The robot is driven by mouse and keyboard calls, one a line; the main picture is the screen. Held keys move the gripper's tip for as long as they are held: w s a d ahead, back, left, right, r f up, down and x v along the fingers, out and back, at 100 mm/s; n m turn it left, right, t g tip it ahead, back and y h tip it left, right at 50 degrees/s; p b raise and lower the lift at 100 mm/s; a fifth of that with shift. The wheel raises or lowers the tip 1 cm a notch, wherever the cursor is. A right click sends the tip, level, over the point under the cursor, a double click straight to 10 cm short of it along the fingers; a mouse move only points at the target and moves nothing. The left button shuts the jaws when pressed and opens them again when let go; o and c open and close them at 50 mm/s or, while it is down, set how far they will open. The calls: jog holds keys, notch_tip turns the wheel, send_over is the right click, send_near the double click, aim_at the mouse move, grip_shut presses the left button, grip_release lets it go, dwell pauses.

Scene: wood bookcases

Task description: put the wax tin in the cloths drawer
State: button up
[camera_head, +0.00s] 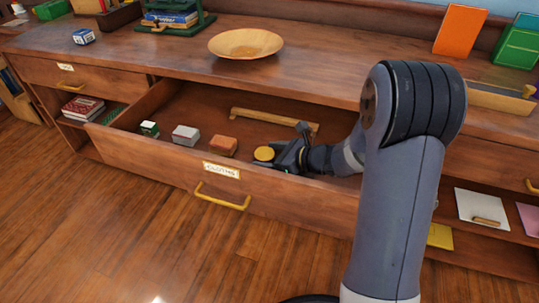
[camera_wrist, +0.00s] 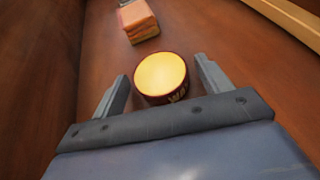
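The wax tin (camera_head: 264,153) is round and dark red with a yellow lid. It is upright inside the open drawer labelled CLOTHS (camera_head: 150,160), near the front wall, and seems to stand on the drawer floor. My gripper (camera_head: 279,155) reaches into the drawer from the right, close beside the tin. In the wrist view the tin (camera_wrist: 161,76) lies between the two fingers of my gripper (camera_wrist: 162,66), with a small gap on each side. The fingers are apart and do not grip it. The tin's underside is hidden.
Inside the drawer are an orange-brown folded block (camera_head: 223,146), a grey-white block (camera_head: 185,135), a green-and-white box (camera_head: 149,129) and a long wooden bar (camera_head: 275,121). A wooden bowl (camera_head: 246,43) stands on the top above. The drawer's brass handle (camera_head: 222,198) faces front.

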jog(key=shift+o, duration=0.3)
jog(key=shift+r, duration=0.2)
jog(key=shift+s+d+r+p, duration=0.1)
jog(key=shift+d+r+p, duration=0.1)
jog(key=shift+d+p, duration=0.1)
jog(key=p+v, duration=0.2)
jog(key=v, duration=0.9)
jog(key=shift+s+d, duration=0.15)
dwell(0.5)
